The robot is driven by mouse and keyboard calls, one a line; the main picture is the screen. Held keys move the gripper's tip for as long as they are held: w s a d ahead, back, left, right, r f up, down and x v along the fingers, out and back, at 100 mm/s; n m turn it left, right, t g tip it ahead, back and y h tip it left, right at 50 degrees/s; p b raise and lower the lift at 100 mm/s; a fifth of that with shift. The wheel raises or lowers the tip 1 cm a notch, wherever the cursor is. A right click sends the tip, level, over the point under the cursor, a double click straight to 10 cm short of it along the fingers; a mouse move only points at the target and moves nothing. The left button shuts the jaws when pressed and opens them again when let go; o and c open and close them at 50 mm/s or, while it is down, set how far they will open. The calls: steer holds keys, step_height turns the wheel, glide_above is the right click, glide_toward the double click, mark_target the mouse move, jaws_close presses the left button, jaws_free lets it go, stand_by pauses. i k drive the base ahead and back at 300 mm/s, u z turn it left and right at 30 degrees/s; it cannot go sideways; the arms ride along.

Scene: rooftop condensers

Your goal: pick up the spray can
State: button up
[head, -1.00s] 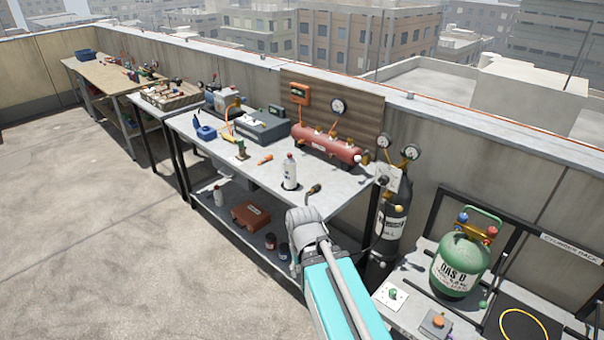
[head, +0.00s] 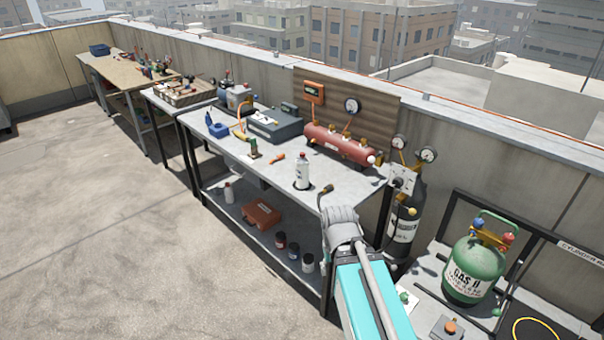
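The spray can is most likely the white can with a red top (head: 302,173). It stands upright near the front edge of the grey workbench (head: 345,192), on or beside a dark round patch. My grey and teal arm reaches up from the bottom of the head view, right of the can and in front of the bench's right end. Nothing is seen touching the can.
Jars and a red-brown case (head: 261,215) sit on the lower shelf. A dark cylinder (head: 405,220) and green gas tank (head: 474,268) stand right.

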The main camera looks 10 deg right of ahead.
mark_target(302, 165)
steer(key=z, duration=0.05)
steer(key=i, duration=1)
steer(key=u, duration=0.05)
